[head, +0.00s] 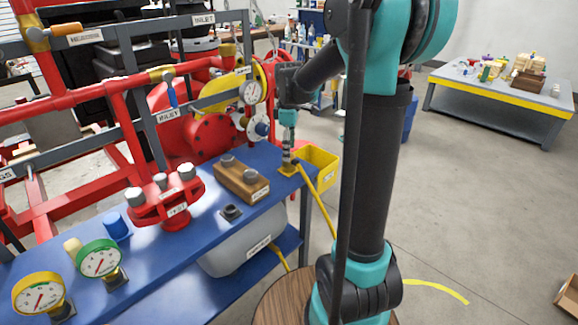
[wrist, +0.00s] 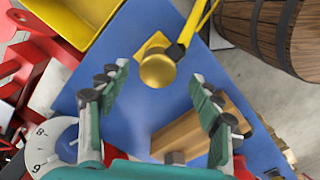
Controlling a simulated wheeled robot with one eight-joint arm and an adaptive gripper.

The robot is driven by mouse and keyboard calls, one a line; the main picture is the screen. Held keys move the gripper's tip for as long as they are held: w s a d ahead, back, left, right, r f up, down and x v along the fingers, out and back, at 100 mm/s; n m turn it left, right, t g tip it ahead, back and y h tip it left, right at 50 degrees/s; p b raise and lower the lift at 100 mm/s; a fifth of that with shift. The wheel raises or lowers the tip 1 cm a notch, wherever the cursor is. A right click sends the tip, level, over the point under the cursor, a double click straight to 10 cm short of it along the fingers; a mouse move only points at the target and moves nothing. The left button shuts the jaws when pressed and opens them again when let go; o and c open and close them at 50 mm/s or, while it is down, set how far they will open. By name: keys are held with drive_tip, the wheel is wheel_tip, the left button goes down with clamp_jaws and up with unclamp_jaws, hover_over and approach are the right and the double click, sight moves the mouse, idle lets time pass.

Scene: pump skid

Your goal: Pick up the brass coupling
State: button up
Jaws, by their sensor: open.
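The brass coupling (wrist: 157,70) shows in the wrist view as a round golden piece on a yellow patch on the blue bench. In the head view the coupling (head: 288,169) is small and partly hidden beneath my gripper (head: 288,150), near the bench's far right corner. In the wrist view my gripper (wrist: 159,76) is open, one finger on each side of the coupling's line. Space shows between each finger and the coupling, and nothing is held. I cannot tell how far above it the fingertips are.
A yellow bin (head: 322,172) stands beside the coupling at the bench edge. A wooden block (head: 241,185) with metal fittings lies close by, under the right finger in the wrist view (wrist: 190,132). A yellow bar (wrist: 190,32) passes next to the coupling. Red pipework (head: 190,140) rises behind.

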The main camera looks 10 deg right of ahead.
sight(291, 164)
drive_tip(key=shift+w+f, duration=0.15)
drive_tip(key=shift+f, duration=1.6)
drive_tip(key=c, duration=1.4)
